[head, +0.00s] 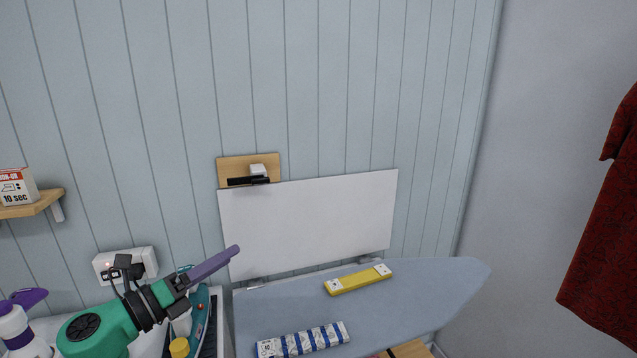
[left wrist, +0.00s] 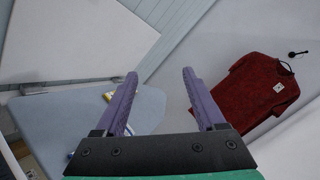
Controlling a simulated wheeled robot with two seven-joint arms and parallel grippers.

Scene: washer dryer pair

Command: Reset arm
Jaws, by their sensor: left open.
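My left gripper (head: 212,266) comes in from the lower left in the head view, its purple fingers pointing up and to the right. It also shows in the left wrist view (left wrist: 160,95), where its two purple fingers stand apart with nothing between them. It is in front of the ironing board's left end in the head view and touches nothing that I can make out. My right gripper is in neither view.
A blue-grey ironing board (head: 430,285) carries a yellow block (head: 358,279) and a blue-and-white striped box (head: 302,340). A white panel (head: 310,220) stands behind it. A socket (head: 125,265), a shelf (head: 30,205) and a spray bottle (head: 18,330) are left. A red shirt (head: 605,220) hangs right.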

